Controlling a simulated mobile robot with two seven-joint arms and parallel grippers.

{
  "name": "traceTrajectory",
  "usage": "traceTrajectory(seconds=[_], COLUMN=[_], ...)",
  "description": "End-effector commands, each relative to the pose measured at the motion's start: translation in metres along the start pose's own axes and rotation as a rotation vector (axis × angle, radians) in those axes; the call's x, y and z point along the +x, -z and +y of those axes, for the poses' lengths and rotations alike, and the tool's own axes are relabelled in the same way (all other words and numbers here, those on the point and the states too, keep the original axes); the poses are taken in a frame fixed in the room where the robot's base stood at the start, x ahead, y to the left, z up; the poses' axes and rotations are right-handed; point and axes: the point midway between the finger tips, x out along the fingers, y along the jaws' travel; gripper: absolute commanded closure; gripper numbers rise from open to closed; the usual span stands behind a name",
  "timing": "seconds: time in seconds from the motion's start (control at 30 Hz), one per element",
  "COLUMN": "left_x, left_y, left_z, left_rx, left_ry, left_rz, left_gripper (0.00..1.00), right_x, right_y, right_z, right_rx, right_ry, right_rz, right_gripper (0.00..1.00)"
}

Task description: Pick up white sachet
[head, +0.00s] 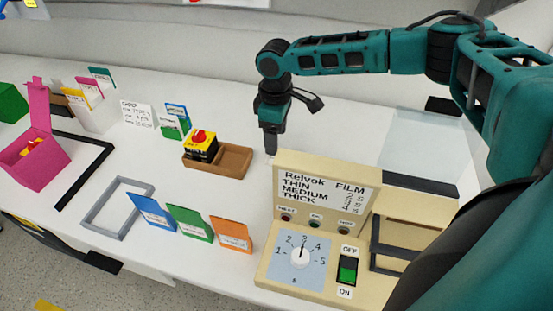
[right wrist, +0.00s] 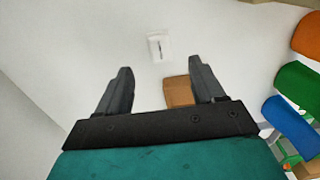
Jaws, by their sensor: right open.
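A small white rectangular item (right wrist: 160,46) with a dark mark, which looks like the white sachet, lies on the white table in the right wrist view. It is just beyond the fingertips, roughly midway between them. I cannot make it out in the head view. My right gripper (right wrist: 160,75) is open and empty, with its two dark fingers apart. In the head view my right gripper (head: 270,145) points down over the table, right of the brown tray. Its fingers overlap there. My left gripper is not in view.
A brown tray (head: 232,162) holds a yellow box with a red knob (head: 201,144). A cream control panel (head: 322,190) with a dial stands at front right. Blue, green and orange cards (head: 232,236) stand at the front. A pink box (head: 38,162) is at left.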

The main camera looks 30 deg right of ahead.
Motion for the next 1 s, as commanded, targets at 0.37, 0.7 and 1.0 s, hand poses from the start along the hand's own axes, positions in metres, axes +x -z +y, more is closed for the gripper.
traceTrajectory(seconds=[0.37,0.7,1.0], left_x=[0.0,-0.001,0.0], left_y=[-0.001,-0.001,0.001], left_z=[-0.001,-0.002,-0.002], left_rx=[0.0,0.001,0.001], left_ry=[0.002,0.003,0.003], left_rz=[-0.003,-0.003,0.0], left_gripper=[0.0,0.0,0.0], right_x=[0.038,0.071,0.071], right_y=[0.007,0.011,0.011], right_z=[-0.001,-0.001,-0.001], right_rx=[-0.002,0.0,-0.001], right_ry=[-0.001,-0.001,-0.001], right_rz=[0.0,0.003,0.003], right_gripper=[0.32,0.32,0.44])
